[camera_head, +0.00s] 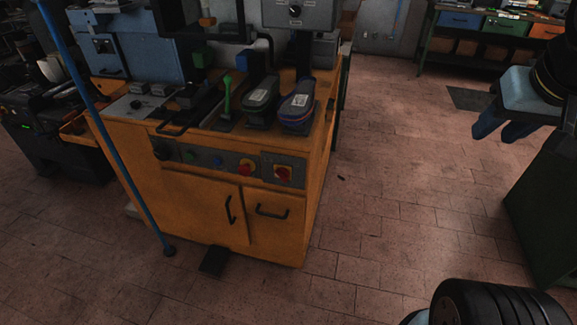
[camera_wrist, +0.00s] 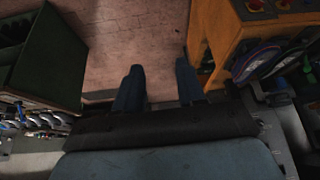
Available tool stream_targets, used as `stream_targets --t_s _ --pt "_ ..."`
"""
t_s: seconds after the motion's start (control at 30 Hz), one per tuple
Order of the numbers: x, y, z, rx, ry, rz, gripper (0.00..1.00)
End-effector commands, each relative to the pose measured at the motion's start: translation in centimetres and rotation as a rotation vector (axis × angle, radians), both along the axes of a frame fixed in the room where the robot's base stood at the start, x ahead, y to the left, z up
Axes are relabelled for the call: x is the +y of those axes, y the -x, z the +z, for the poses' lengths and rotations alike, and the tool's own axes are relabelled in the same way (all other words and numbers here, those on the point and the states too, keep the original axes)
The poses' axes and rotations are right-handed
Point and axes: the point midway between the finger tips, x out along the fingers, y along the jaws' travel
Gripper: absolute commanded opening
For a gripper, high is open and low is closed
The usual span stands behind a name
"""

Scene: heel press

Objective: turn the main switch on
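The likely main switch (camera_head: 283,173) is a red rotary knob on a yellow square plate, at the right end of the grey control strip on the orange press cabinet (camera_head: 200,210). Its exact knob angle is too small to tell. Beside it on the left is a red round button on yellow (camera_head: 245,168). My gripper (camera_head: 498,132) hangs at the right of the head view, well away from the cabinet. In the wrist view my gripper (camera_wrist: 158,66) has its two blue fingers apart with bare floor between them. Red-and-yellow controls (camera_wrist: 255,5) show at that view's top right.
A dark green cabinet (camera_head: 548,205) stands at right.

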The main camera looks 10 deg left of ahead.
Motion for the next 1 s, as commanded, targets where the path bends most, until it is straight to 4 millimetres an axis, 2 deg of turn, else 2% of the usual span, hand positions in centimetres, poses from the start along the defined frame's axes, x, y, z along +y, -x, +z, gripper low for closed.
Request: stream_targets --t_s 0.3,0.47,1.0 --pt "0.0 -0.1 -0.1 0.007 0.004 0.006 0.39" --pt "0.1 -1.1 -1.1 0.071 0.042 0.055 0.39" --pt "1.1 -7.3 -9.0 0.476 0.405 0.42 0.39"
